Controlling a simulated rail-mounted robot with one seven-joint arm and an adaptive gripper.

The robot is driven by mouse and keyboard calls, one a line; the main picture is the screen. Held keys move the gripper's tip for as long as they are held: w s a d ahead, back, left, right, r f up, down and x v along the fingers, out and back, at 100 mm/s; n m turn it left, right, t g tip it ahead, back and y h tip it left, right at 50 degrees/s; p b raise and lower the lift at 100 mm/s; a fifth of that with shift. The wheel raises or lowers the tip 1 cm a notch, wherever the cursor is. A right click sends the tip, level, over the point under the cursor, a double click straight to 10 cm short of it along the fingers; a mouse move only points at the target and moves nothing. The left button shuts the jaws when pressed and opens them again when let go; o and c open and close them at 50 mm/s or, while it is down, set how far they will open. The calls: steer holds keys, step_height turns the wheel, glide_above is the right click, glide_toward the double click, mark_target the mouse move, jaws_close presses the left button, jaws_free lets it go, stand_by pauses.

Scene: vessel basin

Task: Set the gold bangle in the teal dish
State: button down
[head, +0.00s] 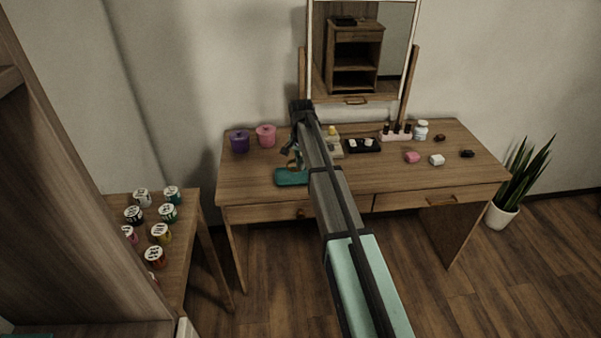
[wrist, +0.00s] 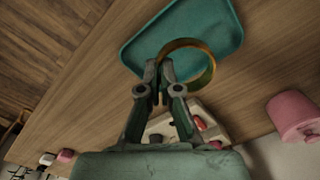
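The gold bangle (wrist: 207,72) is a thin ring, held between the fingertips of my gripper (wrist: 160,82) in the wrist view. The fingers are closed on one side of its band. The teal dish (wrist: 190,22) is a shallow rounded tray on the wooden table, behind the bangle in the wrist view. In the head view the dish (head: 291,177) lies near the table's front edge, and the bangle (head: 291,165) shows just above it beside my gripper (head: 295,150). My arm hides part of the scene. I cannot tell whether the bangle touches the dish.
A purple pot (head: 240,142) and a pink pot (head: 266,136) stand behind the dish. A dark tray (head: 362,146), a bottle rack (head: 396,134) and a mirror (head: 360,50) are farther right and back. Small pink and white blocks lie on the right. The front left tabletop is clear.

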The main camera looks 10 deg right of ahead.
mark_target(301, 179)
steer(key=shift+f+p, duration=0.3)
steer(key=shift+f, duration=1.95)
steer(key=shift+f, duration=0.15)
steer(key=c, duration=1.3)
jaws_free()
step_height(301, 179, up, 12)
steer(key=shift+r+b, duration=0.2)
steer(key=shift+b, duration=0.85)
